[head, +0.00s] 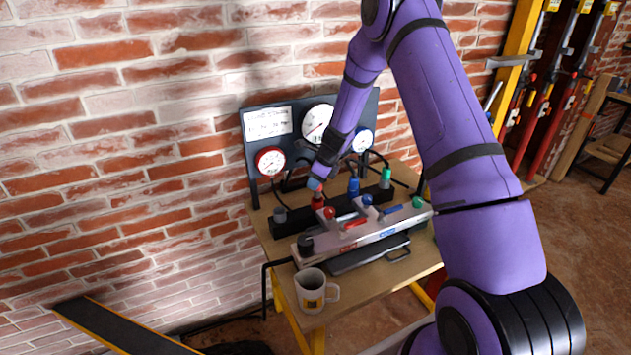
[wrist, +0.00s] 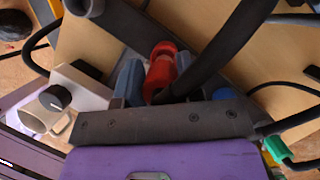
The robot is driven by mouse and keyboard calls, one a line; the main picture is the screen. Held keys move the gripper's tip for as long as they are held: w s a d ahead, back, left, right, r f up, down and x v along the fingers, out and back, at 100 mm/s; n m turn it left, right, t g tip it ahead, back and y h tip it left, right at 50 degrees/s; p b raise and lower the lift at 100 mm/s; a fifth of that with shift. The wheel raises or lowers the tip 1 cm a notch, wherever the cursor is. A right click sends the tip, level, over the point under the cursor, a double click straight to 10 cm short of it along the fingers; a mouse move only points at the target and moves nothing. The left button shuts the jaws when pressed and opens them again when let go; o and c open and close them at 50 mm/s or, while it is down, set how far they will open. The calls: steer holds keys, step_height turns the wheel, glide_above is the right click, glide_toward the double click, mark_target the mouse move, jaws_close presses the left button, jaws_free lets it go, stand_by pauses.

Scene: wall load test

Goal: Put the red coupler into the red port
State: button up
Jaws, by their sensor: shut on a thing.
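The red coupler (head: 317,201) is upright at the dark rail on the bench, below my gripper (head: 315,185). In the wrist view the red coupler (wrist: 162,66) lies between the blue-grey fingers of my gripper (wrist: 157,82), which is shut on it. A dark hose crosses in front of part of it. A pale panel (head: 380,233) in front of the rail carries red, blue and green round knobs and coloured labels; the red knob (head: 329,212) is just right of and below the coupler. I cannot make out the red port's opening.
A blue coupler (head: 354,186) and a green coupler (head: 386,178) stand along the rail to the right. Dark hoses hang around them from the gauge board (head: 261,120). A white mug (head: 311,291) stands at the bench's front left corner. A dark tray (head: 368,254) lies before the panel.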

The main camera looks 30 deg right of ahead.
steer(key=shift+f, duration=2.1)
stand_by(1.5)
steer(key=o, duration=1.5)
steer(key=shift+r, duration=0.15)
steer(key=shift+r, duration=3.9)
